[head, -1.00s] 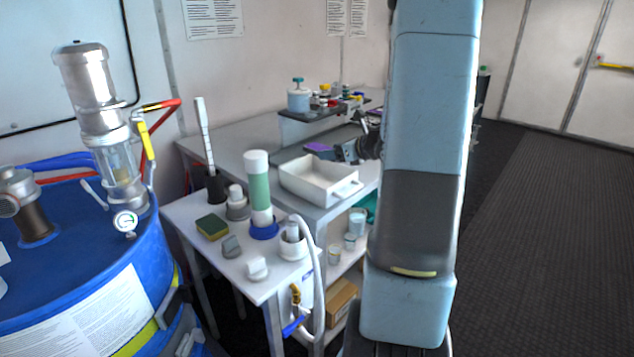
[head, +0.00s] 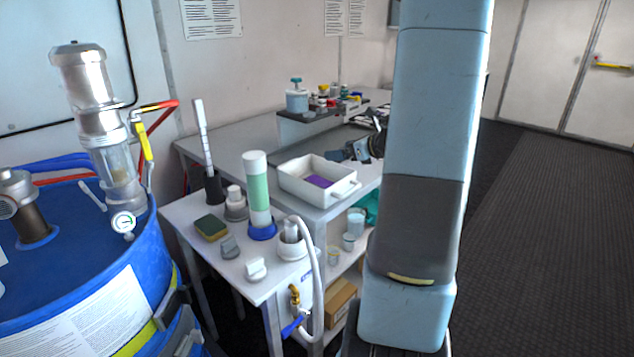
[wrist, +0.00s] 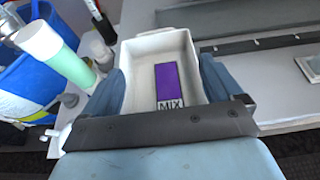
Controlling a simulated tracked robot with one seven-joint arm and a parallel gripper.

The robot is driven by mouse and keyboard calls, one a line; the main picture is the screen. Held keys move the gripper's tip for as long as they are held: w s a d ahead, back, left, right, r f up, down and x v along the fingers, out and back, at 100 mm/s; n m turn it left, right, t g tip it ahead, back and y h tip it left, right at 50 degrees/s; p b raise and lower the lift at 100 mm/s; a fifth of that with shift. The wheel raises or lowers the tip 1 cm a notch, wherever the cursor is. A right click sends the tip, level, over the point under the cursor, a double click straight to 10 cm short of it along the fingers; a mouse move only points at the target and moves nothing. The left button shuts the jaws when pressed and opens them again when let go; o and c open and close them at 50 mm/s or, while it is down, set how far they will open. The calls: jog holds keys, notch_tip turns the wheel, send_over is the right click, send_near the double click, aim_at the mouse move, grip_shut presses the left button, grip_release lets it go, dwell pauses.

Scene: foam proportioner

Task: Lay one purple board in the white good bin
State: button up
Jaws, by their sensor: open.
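The purple board (head: 319,181) lies inside the white bin (head: 290,185) on the worktable in the head view. In the wrist view the purple board (wrist: 167,80) lies on the floor of the white bin (wrist: 143,50), with a white label reading "MIX" at its near end. My gripper (head: 340,155) is just behind the bin in the head view, partly hidden by my arm. In the wrist view my gripper's two blue fingers (wrist: 160,85) are spread wide at either side of the picture, with nothing between them touching the board.
A shelf (head: 305,116) with small jars stands behind the bin. A green-and-white cylinder (head: 257,195), a sponge (head: 211,227) and a white hose (head: 318,270) crowd the lower side table at front left. A large blue drum (head: 80,250) stands at the left.

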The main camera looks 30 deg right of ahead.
jog(key=v, duration=0.9)
jog(key=shift+s, duration=0.2)
jog(key=s+a+r+n+g+y, duration=0.1)
jog(key=s+a+r+n+g, duration=0.15)
jog(key=a+n, duration=0.7)
jog(key=s+a+r+n+g+y, duration=0.15)
jog(key=s+a+n+g, duration=0.35)
jog(key=a, duration=0.7)
jog(key=s+a+r+n+h, duration=0.2)
jog(key=s+n, duration=0.3)
jog(key=n, duration=0.3)
jog(key=s+a+r+n+h, duration=0.2)
jog(key=s+n+h, duration=0.3)
jog(key=n, duration=0.4)
jog(key=shift+s+a, duration=0.5)
jog(key=shift+a, duration=0.3)
jog(key=shift+n+t, duration=0.25)
